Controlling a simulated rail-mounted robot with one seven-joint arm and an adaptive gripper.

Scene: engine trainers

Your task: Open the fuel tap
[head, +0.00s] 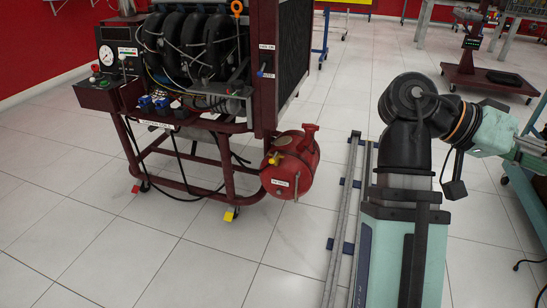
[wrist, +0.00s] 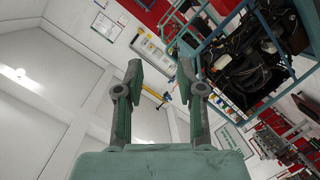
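A red cylindrical tank (head: 292,172) hangs at the right side of the dark red engine trainer (head: 229,152). A small yellow piece (head: 275,158), which may be the tap, sits on its upper left, above a white label (head: 280,182) too small to read. I cannot tell its handle's position. My gripper (wrist: 160,78) is open in the wrist view, with nothing between its fingers. It is outside the head view, where my arm extends off the right edge, away from the tank. The wrist view does not show the tank.
The trainer's upper part carries a control panel (head: 112,58) with a gauge and a blue lever (head: 262,72) on its side post. A floor rail (head: 341,220) runs between the tank and my arm. A teal-framed engine stand (wrist: 250,58) shows in the wrist view.

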